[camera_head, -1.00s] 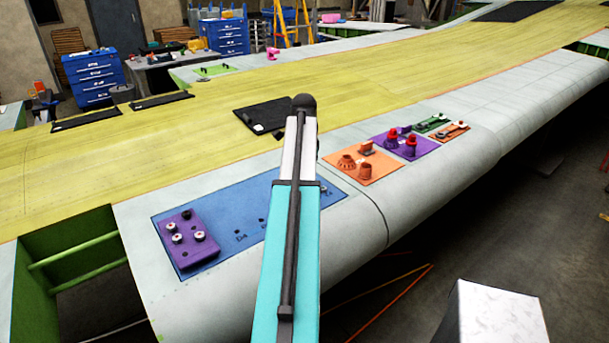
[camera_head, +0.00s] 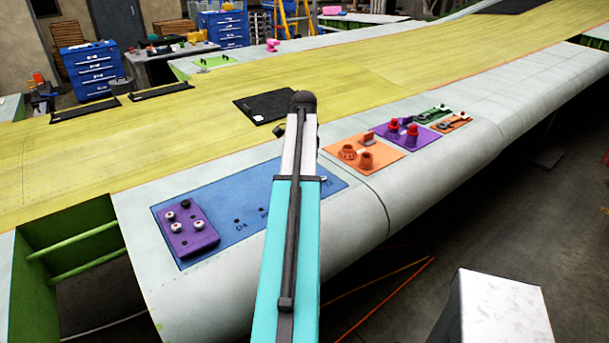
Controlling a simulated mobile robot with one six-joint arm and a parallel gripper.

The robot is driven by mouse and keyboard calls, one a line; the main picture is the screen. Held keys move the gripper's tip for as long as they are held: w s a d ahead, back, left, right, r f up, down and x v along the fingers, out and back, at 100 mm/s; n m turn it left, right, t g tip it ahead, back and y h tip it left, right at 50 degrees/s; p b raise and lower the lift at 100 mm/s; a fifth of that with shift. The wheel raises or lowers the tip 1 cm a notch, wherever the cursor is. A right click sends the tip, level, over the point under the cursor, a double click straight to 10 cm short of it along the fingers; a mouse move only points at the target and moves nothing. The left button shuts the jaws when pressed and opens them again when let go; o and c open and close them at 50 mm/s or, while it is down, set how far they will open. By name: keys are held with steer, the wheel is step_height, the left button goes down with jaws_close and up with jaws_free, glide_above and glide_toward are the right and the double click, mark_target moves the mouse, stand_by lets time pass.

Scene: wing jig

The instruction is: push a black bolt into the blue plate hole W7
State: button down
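The blue plate (camera_head: 215,195) lies on the wing's pale front edge. Small dark holes show in it, one above a label that seems to read D4. A label right of my arm is too small to read, and I cannot make out W7. A purple block (camera_head: 191,240) sits at the plate's left end with several light-topped pieces and a black one (camera_head: 185,203), perhaps a black bolt. My arm stands across the plate's right part and hides some of it. My gripper is hidden behind the arm; only a small dark bit shows beside the arm's upper end. I see no bolt held.
Right of the plate are an orange plate (camera_head: 385,157) with orange parts, a purple plate (camera_head: 432,138) with red-topped parts, and small tool plates. A black mat (camera_head: 255,105) lies behind my arm on the yellow wing skin. A pale box (camera_head: 495,305) stands at lower right.

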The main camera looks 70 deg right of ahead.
steer(key=shift+f+b, duration=0.35)
steer(key=shift+f, duration=0.85)
stand_by(0.5)
steer(key=c, duration=1.5)
jaws_free()
steer(key=shift+r, duration=0.1)
steer(key=shift+r+b, duration=2.25)
steer(key=shift+r, duration=4.55)
step_height(320, 180, up, 7)
steer(key=p, duration=0.5)
steer(key=shift+p, duration=0.35)
